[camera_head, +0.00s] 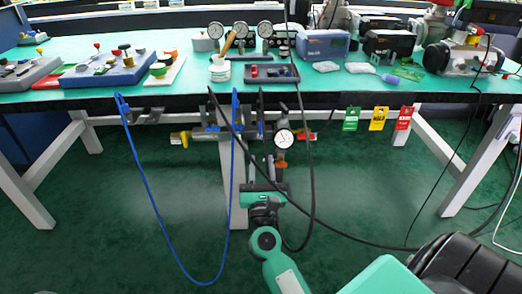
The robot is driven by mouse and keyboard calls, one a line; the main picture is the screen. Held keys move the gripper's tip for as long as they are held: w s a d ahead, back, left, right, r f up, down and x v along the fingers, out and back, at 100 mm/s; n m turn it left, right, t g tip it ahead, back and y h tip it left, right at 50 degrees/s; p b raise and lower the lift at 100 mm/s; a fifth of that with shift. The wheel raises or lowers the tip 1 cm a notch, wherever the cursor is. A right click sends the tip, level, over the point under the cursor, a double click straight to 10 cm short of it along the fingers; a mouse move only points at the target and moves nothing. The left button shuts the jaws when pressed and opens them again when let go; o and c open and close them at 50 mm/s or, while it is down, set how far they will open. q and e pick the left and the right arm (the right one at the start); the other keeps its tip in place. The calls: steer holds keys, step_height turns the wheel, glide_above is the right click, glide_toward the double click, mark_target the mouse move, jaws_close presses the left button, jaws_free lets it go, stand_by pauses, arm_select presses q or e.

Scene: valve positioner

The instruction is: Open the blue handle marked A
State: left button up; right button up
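Under the front edge of the bench hangs a metal pipe assembly (210,135) with a yellow end (180,138) at left and a red piece at right. A white round gauge (284,138) sits on it, with an orange part (281,165) below. I cannot make out a blue handle or a letter A for certain; hoses and fittings crowd this spot. My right gripper (263,182) comes up from below, just under the assembly and near the gauge. Its fingers are dark and blend with the parts behind, so its opening is unclear. My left gripper is not in view.
A blue hose (141,160) loops down at left, and black cables (312,190) hang around the gripper. Green, yellow and red tags (378,118) hang at right. The teal bench top (200,100) carries gauges, tools and boxes. White legs (26,195) stand at both sides.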

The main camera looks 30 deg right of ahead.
steer(key=shift+v, duration=2.4)
